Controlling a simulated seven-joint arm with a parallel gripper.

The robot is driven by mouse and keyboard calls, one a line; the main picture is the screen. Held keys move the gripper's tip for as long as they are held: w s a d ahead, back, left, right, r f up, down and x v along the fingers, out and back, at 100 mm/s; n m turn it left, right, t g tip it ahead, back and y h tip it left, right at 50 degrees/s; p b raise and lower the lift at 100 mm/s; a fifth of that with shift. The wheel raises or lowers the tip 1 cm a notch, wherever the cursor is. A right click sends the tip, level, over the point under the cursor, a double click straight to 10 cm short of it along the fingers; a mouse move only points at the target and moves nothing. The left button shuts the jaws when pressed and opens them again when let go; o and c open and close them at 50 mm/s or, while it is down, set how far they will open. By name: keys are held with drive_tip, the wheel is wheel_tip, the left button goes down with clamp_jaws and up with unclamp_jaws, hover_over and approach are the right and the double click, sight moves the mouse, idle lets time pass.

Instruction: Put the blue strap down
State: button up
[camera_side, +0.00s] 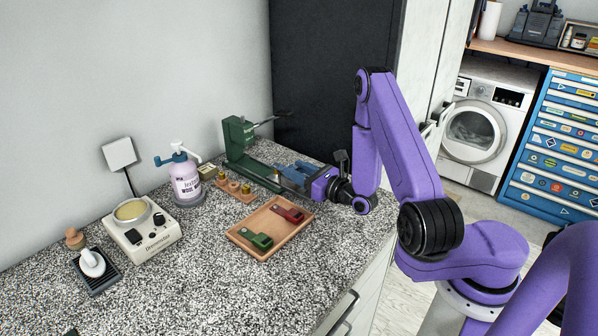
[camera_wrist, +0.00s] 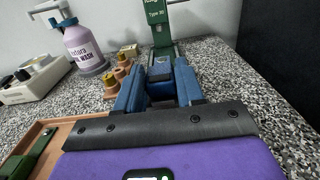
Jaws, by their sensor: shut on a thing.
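My gripper (camera_wrist: 160,72) has two blue fingers, closed on the blue strap (camera_wrist: 161,89), which shows as a dark blue block between them. Most of the strap is hidden by the fingers. In the side view my gripper (camera_side: 290,172) is low over the counter, just behind the wooden tray and close to the base of the green stand. I cannot tell whether the strap touches the counter or the stand's base. The wooden tray (camera_side: 247,217) holds a green strap (camera_side: 261,242) and a red strap (camera_side: 288,214), set apart from each other.
The green stand (camera_side: 236,140) rises ahead of my gripper. A small wooden holder with brass pieces (camera_side: 236,188) and a pink wash bottle (camera_side: 185,180) stand left of it. A white device with a dish (camera_side: 140,230) is farther left. The counter in front of the tray is clear.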

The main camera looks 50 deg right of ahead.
drive_tip(key=shift+f, duration=0.1)
drive_tip(key=o, duration=1.1)
